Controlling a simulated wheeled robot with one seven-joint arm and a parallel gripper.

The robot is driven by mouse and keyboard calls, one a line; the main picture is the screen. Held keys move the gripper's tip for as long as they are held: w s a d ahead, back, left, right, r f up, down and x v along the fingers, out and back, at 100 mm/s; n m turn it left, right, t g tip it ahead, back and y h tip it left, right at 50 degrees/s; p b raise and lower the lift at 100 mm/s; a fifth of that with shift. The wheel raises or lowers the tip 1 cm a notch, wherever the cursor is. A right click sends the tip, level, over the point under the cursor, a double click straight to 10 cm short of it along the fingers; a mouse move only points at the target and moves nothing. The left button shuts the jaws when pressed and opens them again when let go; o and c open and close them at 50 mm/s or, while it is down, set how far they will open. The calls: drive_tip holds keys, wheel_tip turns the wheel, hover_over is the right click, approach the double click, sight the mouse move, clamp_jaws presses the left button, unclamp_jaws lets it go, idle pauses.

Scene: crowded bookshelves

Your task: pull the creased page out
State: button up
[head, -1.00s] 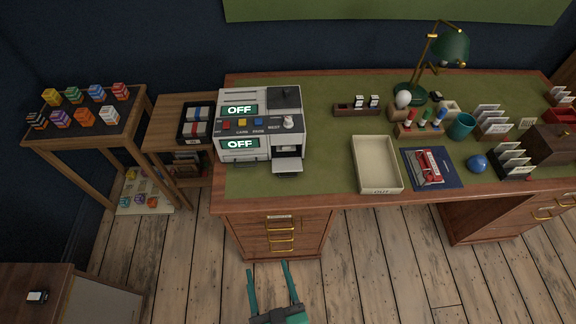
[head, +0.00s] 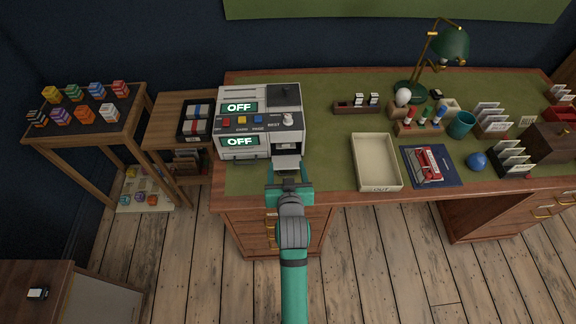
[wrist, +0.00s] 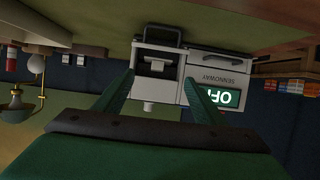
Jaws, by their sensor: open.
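The white office machine (head: 258,125) stands on the desk's left end, with both its screens reading OFF. Its front bay is open, and a hinged flap (head: 288,162) is folded down. In the wrist view, which is upside down, a small pale piece (wrist: 155,66) shows inside the dark bay; it may be the creased page, but I cannot make out creases. My gripper (head: 288,177) is just in front of the flap at the desk edge. In the wrist view my gripper (wrist: 160,86) is open and empty, its fingers spread either side of the bay.
A cream tray (head: 399,165) and a blue mat (head: 450,165) with a red stapler-like tool lie to the right. A low shelf unit with a black tray (head: 184,125) stands left of the desk. The green desktop between machine and cream tray is clear.

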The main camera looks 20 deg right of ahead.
sight(286, 146)
drive_tip(key=x, duration=1)
drive_tip(key=shift+w+d+r, duration=0.1)
drive_tip(key=shift+d+r, duration=0.2)
drive_tip(key=shift+r, duration=0.05)
drive_tip(key=shift+w+f, duration=0.2)
drive_tip(key=shift+w, duration=0.3)
drive_tip(key=shift+c, duration=0.6)
drive_tip(key=c, duration=0.7)
